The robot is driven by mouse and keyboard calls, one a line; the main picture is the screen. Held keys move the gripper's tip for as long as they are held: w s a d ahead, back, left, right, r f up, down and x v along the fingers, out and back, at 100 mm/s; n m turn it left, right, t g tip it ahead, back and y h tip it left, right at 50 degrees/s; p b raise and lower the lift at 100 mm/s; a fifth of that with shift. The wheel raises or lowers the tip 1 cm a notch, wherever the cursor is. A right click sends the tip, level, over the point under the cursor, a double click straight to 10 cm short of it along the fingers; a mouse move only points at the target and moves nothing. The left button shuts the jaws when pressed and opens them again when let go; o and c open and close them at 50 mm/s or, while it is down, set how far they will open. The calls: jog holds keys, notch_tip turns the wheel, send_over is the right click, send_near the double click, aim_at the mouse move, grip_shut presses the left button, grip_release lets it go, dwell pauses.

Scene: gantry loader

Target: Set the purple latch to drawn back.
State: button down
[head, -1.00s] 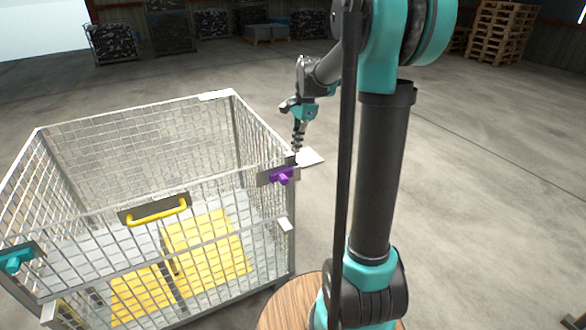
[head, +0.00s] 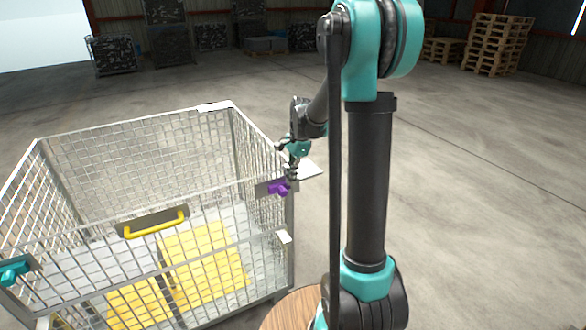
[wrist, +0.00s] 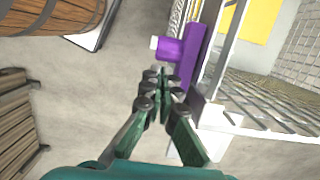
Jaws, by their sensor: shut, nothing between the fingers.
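The purple latch (head: 279,188) sits on a grey plate at the top right front corner of the wire mesh cage (head: 190,214). In the wrist view the latch (wrist: 185,52) shows as a purple block with a rounded knob that ends in a pale tip. My gripper (head: 292,183) is at that corner, just right of the latch. In the wrist view my gripper (wrist: 157,84) has its fingertips together and empty, just below the knob. I cannot tell whether the fingertips touch the knob.
A yellow handle (head: 157,225) is on the cage front, and a teal latch (head: 14,271) is at its left corner. Yellow blocks (head: 205,262) lie inside the cage. A wooden barrel (wrist: 50,17) is near in the wrist view. Open floor (head: 470,220) lies to the right.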

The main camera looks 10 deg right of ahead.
aim_at(281, 190)
jog(key=shift+a+f, duration=0.15)
jog(key=shift+f, duration=0.65)
jog(key=shift+s, duration=0.1)
jog(key=a, duration=0.1)
jog(key=s+a, duration=0.1)
jog(key=a, duration=0.1)
jog(key=shift+a, duration=0.15)
jog(key=shift+r, duration=0.1)
notch_tip(281, 190, up, 10)
jog(key=d, duration=0.1)
jog(key=shift+w+d, duration=0.3)
jog(key=shift+d, duration=0.1)
